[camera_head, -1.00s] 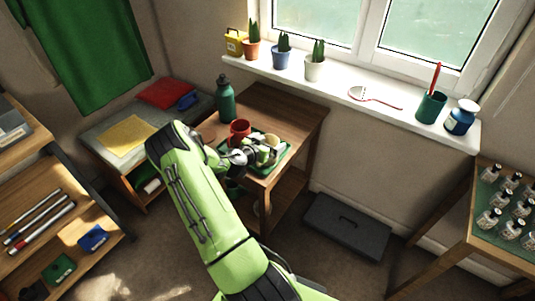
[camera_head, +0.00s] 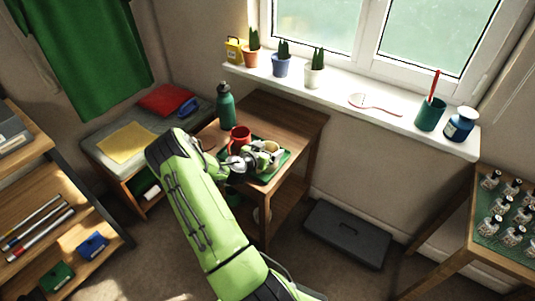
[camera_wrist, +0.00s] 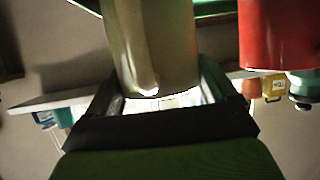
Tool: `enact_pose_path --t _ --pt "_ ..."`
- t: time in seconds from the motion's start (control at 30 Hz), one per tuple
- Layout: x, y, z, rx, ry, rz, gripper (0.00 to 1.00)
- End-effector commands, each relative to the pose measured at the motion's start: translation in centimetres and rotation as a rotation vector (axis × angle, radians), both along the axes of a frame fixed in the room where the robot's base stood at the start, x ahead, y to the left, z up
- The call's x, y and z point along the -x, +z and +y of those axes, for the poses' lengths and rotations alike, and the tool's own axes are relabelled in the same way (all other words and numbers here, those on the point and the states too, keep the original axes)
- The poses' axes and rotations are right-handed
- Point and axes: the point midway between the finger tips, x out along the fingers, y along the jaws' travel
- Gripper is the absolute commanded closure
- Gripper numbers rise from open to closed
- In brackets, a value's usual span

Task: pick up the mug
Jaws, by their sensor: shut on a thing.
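A beige mug (camera_wrist: 150,45) fills the upper middle of the wrist view, between the two fingers of my gripper (camera_wrist: 160,92). My gripper is shut on it. In the head view, the beige mug (camera_head: 271,148) shows just beyond my gripper (camera_head: 256,160), over the green tray (camera_head: 283,168), partly hidden by the gripper. I cannot tell whether the mug touches the tray. A red mug (camera_head: 239,138) stands close by on the left; it also shows at the right of the wrist view (camera_wrist: 278,35), apart from the gripper.
The wooden table (camera_head: 290,115) has free room at its back right. A green bottle (camera_head: 226,107) stands at its back left. The window sill (camera_head: 335,90) behind holds potted plants (camera_head: 282,62). A dark grey box (camera_head: 347,232) lies on the floor to the right.

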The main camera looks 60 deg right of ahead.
Motion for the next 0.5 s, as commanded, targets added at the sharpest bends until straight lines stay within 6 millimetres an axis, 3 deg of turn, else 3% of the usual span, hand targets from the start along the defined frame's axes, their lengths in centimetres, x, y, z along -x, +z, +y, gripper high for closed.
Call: enact_pose_path --t 0.5 --pt "-0.1 3.6 0.4 0.0 0.001 0.002 0.84"
